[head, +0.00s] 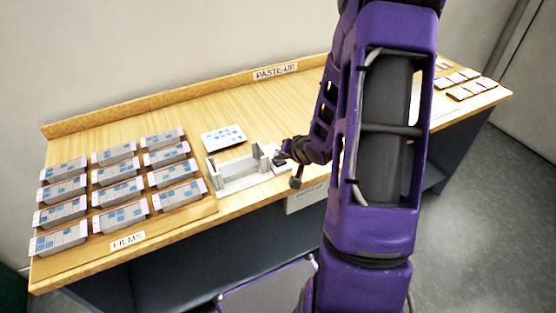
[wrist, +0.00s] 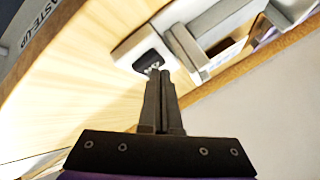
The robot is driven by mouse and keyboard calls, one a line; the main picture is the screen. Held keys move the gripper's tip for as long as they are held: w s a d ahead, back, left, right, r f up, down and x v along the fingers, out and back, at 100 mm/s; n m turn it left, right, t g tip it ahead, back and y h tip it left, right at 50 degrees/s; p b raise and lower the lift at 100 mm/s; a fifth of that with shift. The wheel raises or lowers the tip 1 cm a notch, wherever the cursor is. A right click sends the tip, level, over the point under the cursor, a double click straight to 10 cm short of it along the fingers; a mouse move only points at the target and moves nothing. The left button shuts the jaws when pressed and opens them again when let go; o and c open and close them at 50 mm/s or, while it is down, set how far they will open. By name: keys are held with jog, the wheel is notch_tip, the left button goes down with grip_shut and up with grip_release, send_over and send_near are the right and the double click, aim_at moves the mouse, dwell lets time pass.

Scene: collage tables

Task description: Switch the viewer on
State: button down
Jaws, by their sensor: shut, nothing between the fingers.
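The viewer (head: 238,174) is a pale grey and white device near the front edge of the wooden table; part of it shows at the top of the wrist view (wrist: 205,32). A black switch (wrist: 148,62) with small white marks sits on a white plate at its end. My gripper (head: 283,157) is at that right end of the viewer. In the wrist view my gripper (wrist: 158,73) is shut and empty, its fingertips at the edge of the switch. I cannot tell whether they touch it. The fingertips cover a little of the switch.
Several grey film boxes (head: 121,193) stand in rows at the left of the table (head: 190,122), by a FILMS label (head: 127,240). A white card with blue squares (head: 223,137) lies behind the viewer. Small cards (head: 466,87) lie far right. My arm hides the table's middle right.

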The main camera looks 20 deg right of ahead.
aim_at(281, 162)
jog(key=shift+f, duration=0.25)
dwell(0.4)
jog(key=shift+r, duration=0.2)
jog(key=shift+r+p, duration=0.55)
jog(key=shift+p, duration=0.15)
notch_tip(281, 162, up, 3)
jog(key=p, duration=0.2)
jog(key=shift+f+p, duration=0.2)
jog(key=shift+p, duration=0.2)
jog(key=shift+r, duration=1.7)
